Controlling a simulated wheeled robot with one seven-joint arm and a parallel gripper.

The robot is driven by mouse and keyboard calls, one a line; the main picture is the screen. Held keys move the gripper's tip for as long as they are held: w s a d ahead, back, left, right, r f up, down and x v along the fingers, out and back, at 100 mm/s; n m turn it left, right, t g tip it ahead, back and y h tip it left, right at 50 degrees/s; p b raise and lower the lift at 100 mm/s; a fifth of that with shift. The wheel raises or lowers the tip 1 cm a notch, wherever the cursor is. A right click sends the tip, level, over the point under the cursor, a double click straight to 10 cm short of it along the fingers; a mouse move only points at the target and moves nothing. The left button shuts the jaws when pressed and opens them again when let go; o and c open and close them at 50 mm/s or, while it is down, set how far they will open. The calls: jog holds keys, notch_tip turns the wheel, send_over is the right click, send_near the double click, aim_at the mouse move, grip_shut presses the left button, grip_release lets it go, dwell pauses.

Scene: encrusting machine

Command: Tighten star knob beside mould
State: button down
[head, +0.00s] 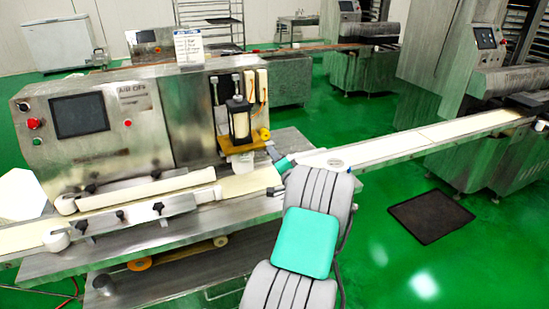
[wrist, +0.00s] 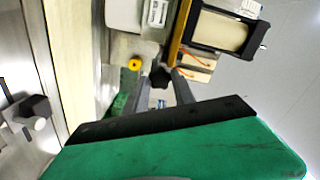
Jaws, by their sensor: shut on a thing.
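The black star knob (wrist: 160,77) shows in the wrist view between the tips of my two grey fingers. My gripper (wrist: 159,84) is shut on it. In the head view my gripper (head: 271,148) reaches up to the right side of the mould unit, and the star knob is too small or hidden to make out there. The mould (head: 240,124), a black-framed pale block, stands upright above the conveyor on a yellow plate. It also shows at the top right of the wrist view (wrist: 222,30).
Another black knob (wrist: 28,112) is at the far left. The white conveyor belt (head: 400,140) runs past below. A steel control cabinet (head: 90,135) stands left of the mould.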

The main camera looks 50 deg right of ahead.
jog(key=m+p, duration=0.3)
jog(key=m, duration=0.8)
jog(key=shift+m, duration=0.3)
dwell(0.4)
jog(key=c, duration=1)
grip_release()
jog(key=shift+c, duration=0.2)
jog(key=b+v, duration=0.1)
jog(key=v, duration=0.7)
jog(key=shift+b, duration=0.3)
jog(key=shift+w, duration=0.1)
